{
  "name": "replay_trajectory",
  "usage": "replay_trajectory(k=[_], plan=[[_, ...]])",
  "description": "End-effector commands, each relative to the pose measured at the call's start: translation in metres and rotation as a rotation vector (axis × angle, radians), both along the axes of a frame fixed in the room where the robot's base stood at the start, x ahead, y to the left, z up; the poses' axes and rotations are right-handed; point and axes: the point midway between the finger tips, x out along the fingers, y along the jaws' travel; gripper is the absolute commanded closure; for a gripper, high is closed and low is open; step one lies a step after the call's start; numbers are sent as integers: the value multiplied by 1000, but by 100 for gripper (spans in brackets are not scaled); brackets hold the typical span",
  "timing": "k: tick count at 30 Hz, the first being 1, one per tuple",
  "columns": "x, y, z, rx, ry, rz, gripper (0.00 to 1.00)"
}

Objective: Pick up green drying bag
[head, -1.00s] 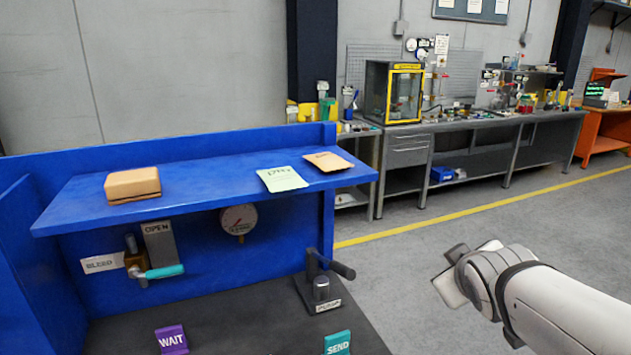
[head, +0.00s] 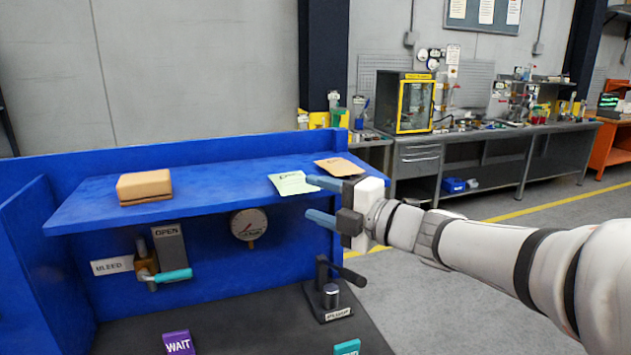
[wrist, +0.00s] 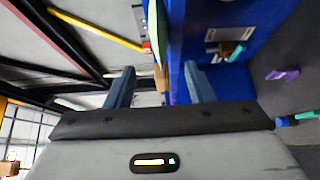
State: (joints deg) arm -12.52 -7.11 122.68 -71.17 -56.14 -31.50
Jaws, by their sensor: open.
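The pale green drying bag (head: 291,184) lies flat on the blue shelf (head: 225,184), near its right end, with dark print on top. My gripper (head: 318,199) is open and empty at the shelf's right front. Its blue fingers are stacked one above the other in the head view. The upper fingertip is just right of the bag and covers a little of its right side; I cannot tell whether they touch. The lower finger is below shelf level.
A tan bag (head: 339,167) lies behind the green one, and a brown box (head: 144,187) sits at the shelf's left. A gauge (head: 248,225), a teal-handled valve (head: 172,275) and a black-handled lever (head: 328,290) are below the shelf. Free floor lies to the right.

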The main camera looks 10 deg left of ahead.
Motion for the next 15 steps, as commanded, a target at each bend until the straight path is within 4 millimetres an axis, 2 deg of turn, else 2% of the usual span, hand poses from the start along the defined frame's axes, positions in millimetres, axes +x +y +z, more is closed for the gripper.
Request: replay_trajectory(k=[9, 15], plan=[[21, 39, 0, -1, 4, 0, 51], [24, 43, -1, 0, 2, -4, 51]])
